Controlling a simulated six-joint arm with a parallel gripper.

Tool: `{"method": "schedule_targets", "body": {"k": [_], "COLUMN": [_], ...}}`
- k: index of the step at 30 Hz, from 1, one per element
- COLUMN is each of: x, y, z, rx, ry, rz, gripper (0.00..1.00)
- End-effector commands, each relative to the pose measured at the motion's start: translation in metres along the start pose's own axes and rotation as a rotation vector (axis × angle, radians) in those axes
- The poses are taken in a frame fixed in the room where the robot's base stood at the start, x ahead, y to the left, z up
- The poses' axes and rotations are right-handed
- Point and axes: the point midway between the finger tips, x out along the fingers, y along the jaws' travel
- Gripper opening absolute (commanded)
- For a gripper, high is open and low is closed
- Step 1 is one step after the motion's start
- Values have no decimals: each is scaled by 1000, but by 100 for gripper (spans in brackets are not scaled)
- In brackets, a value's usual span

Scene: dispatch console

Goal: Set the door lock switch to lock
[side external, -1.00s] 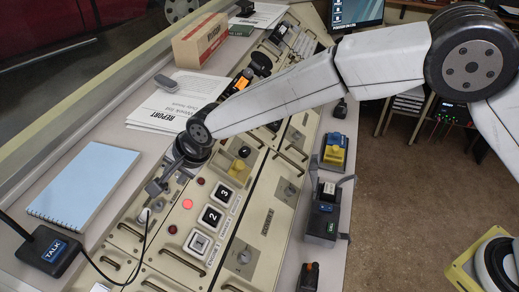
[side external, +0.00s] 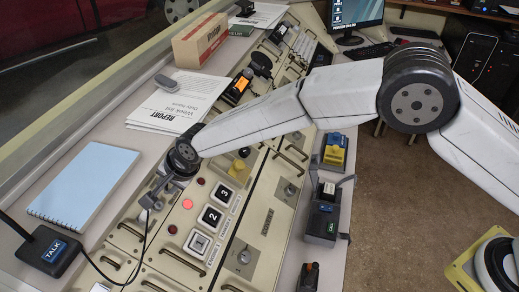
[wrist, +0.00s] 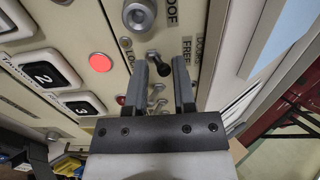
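The door lock switch (wrist: 160,65) is a small toggle with a black-tipped lever on the cream panel in the wrist view. Its tip leans down and to the right, towards the side lettered "FREE"; lettering partly hidden by a finger stands on its left. My gripper (wrist: 159,68) is open, with one dark finger on each side of the lever; I cannot tell whether either touches it. In the side external view my gripper (side external: 152,199) is low over the near left part of the console, and the switch cannot be made out there.
A round grey knob (wrist: 139,14) sits just above the switch, and a lit red lamp (wrist: 101,62) to its left. Numbered buttons (side external: 211,216) lie beside my gripper. A blue notebook (side external: 83,184) and a TALK microphone base (side external: 50,251) stand at left, with a cable nearby.

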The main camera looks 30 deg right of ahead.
Motion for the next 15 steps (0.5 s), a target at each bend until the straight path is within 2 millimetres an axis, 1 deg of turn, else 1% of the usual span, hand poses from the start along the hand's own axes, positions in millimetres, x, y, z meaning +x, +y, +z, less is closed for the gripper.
{"method": "schedule_targets", "body": {"k": [15], "x": [0], "y": [4], "z": [0], "rx": [0], "ry": [0], "rz": [1], "gripper": [32]}}
